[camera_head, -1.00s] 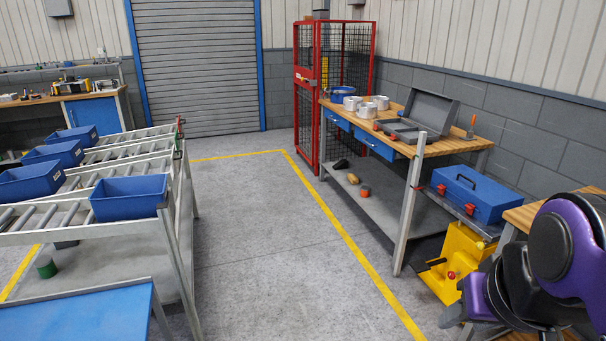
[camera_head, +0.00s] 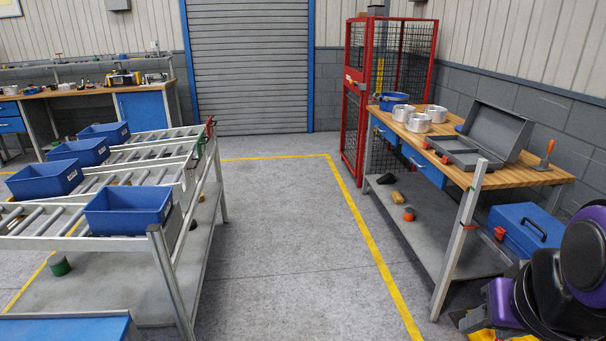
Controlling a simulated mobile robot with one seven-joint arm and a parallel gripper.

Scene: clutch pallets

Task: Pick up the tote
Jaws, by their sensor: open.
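Several blue open-topped totes sit on a grey metal roller rack (camera_head: 160,243) at the left. The nearest tote (camera_head: 128,221) is at the rack's right end, upright, and looks empty from here. Three more stand further left and back: one tote (camera_head: 44,187) at the left, one (camera_head: 80,158) behind it and one (camera_head: 104,138) at the far end. The frames do not show which one is meant. My gripper is not in view; only purple and black parts of my arm show at the lower right, well apart from the totes.
A wooden-topped workbench (camera_head: 515,178) stands at the right with metal rings and an open grey case. A blue toolbox (camera_head: 527,240) sits near its front end. A blue-topped table (camera_head: 65,328) is at the lower left. The grey floor between is clear.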

